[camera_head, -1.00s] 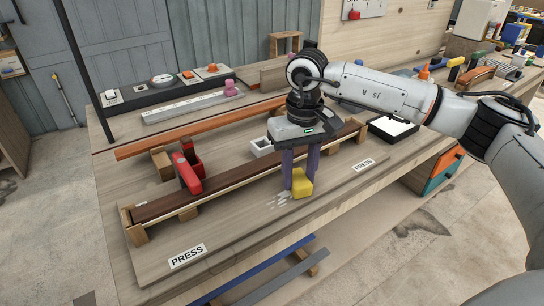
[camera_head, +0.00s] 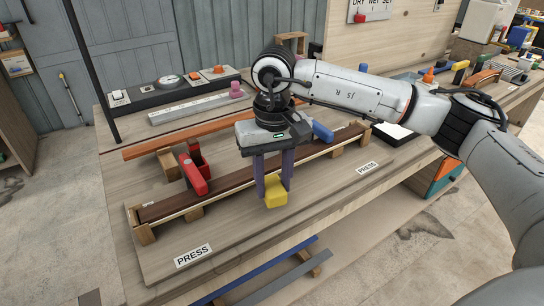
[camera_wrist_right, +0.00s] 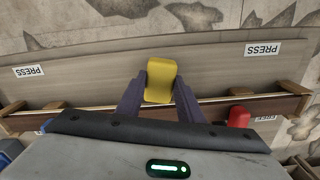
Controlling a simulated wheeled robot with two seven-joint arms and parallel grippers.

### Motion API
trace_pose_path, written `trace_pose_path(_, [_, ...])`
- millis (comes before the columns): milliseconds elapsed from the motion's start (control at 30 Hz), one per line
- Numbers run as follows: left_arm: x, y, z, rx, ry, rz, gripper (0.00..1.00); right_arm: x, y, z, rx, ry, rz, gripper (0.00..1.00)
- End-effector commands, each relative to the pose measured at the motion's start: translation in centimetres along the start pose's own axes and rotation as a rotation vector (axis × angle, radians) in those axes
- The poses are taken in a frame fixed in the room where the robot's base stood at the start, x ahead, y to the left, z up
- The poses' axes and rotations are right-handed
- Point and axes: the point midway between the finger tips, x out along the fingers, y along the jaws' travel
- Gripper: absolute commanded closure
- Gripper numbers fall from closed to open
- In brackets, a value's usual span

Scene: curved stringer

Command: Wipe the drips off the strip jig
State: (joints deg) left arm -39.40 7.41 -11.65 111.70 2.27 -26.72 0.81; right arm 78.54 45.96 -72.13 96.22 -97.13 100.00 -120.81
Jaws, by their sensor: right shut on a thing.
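My right gripper (camera_head: 274,185) points down and is shut on a yellow sponge-like block (camera_head: 276,193). The block also shows between the dark fingers in the right wrist view (camera_wrist_right: 161,80). It is low over the board just in front of the strip jig; I cannot tell whether it touches. The jig holds a long dark brown strip (camera_head: 225,181) on wooden blocks (camera_head: 145,234). The gripper hides part of the strip's middle. No white drips show around the sponge now; any under it are hidden. My left gripper is not in view.
A red clamp (camera_head: 193,174) stands on the strip left of my gripper, and a blue-handled tool (camera_head: 322,132) is at its right. Two PRESS labels (camera_head: 194,256) mark the board's front. An orange-brown bar (camera_head: 190,136) lies behind. The board's front is clear.

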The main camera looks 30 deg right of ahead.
Motion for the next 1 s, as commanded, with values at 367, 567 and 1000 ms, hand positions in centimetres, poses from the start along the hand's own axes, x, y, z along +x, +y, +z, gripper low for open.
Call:
trace_pose_path(367, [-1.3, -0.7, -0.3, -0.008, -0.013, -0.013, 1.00, -3.6, 0.4, 0.2, 0.007, -0.004, 0.003, 0.87])
trace_pose_path(567, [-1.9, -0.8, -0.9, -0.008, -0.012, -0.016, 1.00, -5.2, 0.6, 0.2, 0.011, -0.003, 0.003, 0.87])
trace_pose_path(1000, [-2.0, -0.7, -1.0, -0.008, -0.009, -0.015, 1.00, -5.5, 0.7, 0.2, 0.011, -0.004, 0.003, 0.87])
